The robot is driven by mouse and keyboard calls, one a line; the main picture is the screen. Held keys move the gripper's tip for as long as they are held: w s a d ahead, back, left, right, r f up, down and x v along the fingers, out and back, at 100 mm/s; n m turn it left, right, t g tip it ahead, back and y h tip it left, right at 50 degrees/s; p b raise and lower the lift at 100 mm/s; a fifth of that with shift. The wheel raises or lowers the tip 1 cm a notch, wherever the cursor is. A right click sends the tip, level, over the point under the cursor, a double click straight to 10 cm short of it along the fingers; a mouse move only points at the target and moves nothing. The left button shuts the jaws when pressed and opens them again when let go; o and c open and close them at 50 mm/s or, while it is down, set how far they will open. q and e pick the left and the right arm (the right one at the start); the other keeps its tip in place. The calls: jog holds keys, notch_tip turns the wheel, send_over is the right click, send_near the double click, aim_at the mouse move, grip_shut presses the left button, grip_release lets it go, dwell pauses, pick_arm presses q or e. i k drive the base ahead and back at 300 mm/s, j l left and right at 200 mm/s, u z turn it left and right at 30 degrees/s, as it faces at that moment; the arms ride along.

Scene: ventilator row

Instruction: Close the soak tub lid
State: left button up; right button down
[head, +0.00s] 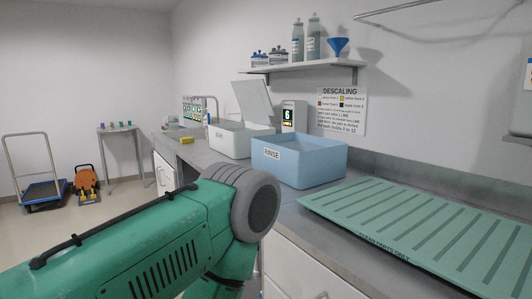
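The soak tub (232,143) is a white tub on the counter, left of and behind the blue rinse tub. Its pale lid (253,101) stands open, tilted up at the tub's back right. Small lettering on the tub's front is too small to read surely. My green arm comes in from the left and crosses the lower left of the head view, in front of the counter. Its gripper is not visible, and my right gripper is not in view either. The inside of the soak tub is mostly hidden.
The blue rinse tub (318,167) stands beside the soak tub. A green ribbed drain mat (420,225) covers the right counter. A small display (288,116) stands behind the tubs. A shelf (305,66) with bottles and a blue funnel (338,45) hangs above.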

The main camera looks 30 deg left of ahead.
aim_at(252, 95)
jog(key=u, duration=1.25)
jog(key=i+j, duration=0.3)
jog(key=i, duration=0.2)
jog(key=i+j+u, duration=0.15)
jog(key=i+j, duration=0.2)
jog(key=i, duration=0.15)
jog(key=i+j, duration=0.25)
jog(key=i, duration=0.25)
jog(key=j+u, duration=0.05)
